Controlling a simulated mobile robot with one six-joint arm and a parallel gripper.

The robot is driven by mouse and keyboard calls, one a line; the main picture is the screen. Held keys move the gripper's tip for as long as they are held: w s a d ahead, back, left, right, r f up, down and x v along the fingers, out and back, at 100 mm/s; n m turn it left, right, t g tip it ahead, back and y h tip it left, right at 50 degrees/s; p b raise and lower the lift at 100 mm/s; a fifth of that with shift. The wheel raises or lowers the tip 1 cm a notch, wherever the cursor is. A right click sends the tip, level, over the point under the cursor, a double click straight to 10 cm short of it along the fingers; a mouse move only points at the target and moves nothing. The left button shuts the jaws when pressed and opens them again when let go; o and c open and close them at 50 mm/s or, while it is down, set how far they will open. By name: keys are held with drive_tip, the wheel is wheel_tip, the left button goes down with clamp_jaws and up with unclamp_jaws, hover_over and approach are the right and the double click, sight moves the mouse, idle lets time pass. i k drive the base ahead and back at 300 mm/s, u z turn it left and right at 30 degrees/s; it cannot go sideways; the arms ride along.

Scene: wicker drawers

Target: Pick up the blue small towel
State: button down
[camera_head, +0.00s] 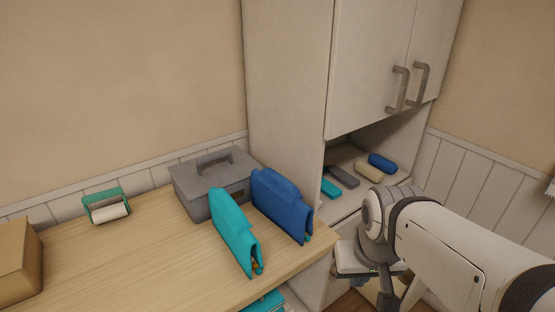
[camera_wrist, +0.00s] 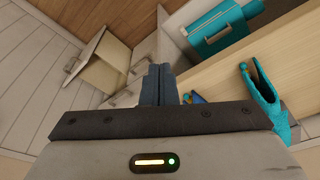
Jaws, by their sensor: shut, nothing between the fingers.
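A blue rolled cloth (camera_head: 382,163), which looks like a small towel, lies on the cabinet's open shelf beside a beige roll (camera_head: 369,170). A larger blue folded piece (camera_head: 282,207) stands on the table beside a teal one (camera_head: 234,232); I cannot tell if these are towels or bags. In the wrist view, my gripper (camera_wrist: 157,84) is shut and empty, pointing down past the table edge. The teal piece (camera_wrist: 265,100) shows at right there, and a bit of blue (camera_wrist: 196,98) is mostly hidden by my gripper. The blue roll is not clearly visible there.
A grey toolbox (camera_head: 213,182), a green-framed roller (camera_head: 107,207) and a cardboard box (camera_head: 18,262) are on the wooden table (camera_head: 150,265). Teal and grey flat items lie on the shelf (camera_head: 348,205). A pale open container (camera_wrist: 92,68) is at left in the wrist view.

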sight(275, 197)
drive_tip(key=u, duration=1.85)
drive_tip(key=k, duration=1)
drive_tip(key=z, duration=0.7)
drive_tip(key=i, duration=1.5)
drive_tip(key=z, duration=0.05)
